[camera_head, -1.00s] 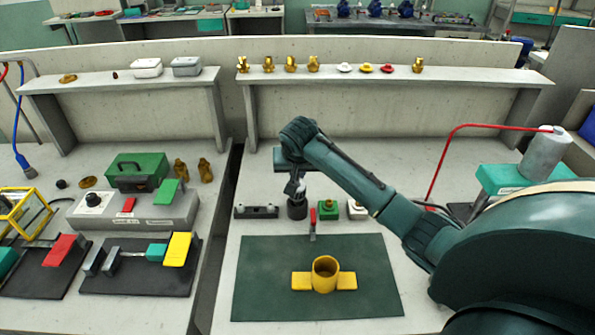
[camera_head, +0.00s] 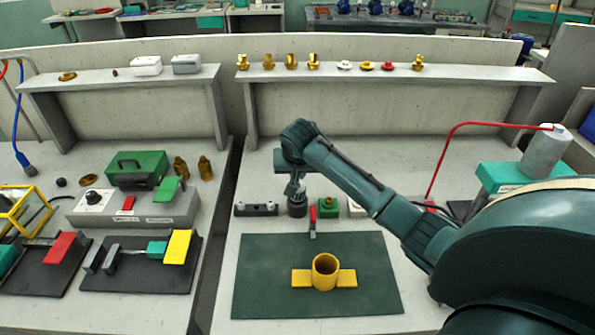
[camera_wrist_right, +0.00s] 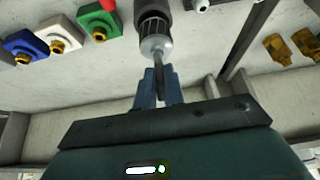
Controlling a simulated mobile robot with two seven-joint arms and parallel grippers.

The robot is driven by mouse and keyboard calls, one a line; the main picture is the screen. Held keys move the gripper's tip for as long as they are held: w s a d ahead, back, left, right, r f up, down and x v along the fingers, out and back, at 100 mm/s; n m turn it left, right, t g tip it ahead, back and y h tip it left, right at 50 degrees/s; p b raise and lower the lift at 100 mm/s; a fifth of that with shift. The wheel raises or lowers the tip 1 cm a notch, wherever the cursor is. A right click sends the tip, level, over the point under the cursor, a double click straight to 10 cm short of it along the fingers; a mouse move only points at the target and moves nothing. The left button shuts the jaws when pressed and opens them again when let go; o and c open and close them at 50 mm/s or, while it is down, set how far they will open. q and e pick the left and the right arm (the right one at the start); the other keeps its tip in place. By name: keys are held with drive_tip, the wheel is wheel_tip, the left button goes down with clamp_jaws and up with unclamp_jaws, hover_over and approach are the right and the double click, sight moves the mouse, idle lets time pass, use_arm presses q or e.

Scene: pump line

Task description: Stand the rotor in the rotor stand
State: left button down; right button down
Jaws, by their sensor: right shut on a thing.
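My right gripper (camera_wrist_right: 158,90) is shut on the thin dark shaft of the rotor (camera_wrist_right: 156,46), whose silver ribbed body shows in the right wrist view. The rotor's far end meets the mouth of a dark round cup, which I take as the rotor stand (camera_wrist_right: 150,8). I cannot tell how deep the rotor sits in it. In the head view the rotor stand (camera_head: 297,208) stands upright on the bench behind the green mat, with the right gripper (camera_head: 295,182) just above it. The arm hides part of the rotor there. My left gripper is not in view.
A dark grey block (camera_head: 256,210) lies left of the stand. A green block (camera_head: 328,209) and a red-handled tool (camera_head: 312,222) are close on the right. A yellow cup fitting (camera_head: 325,272) sits on the green mat (camera_head: 262,265). A shelf (camera_head: 390,77) runs behind.

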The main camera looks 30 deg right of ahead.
drive_tip(key=shift+f, duration=0.65)
idle(0.3)
drive_tip(key=c, duration=1.1)
unclamp_jaws()
drive_tip(key=shift+f, duration=0.1)
drive_tip(key=shift+r, duration=3.6)
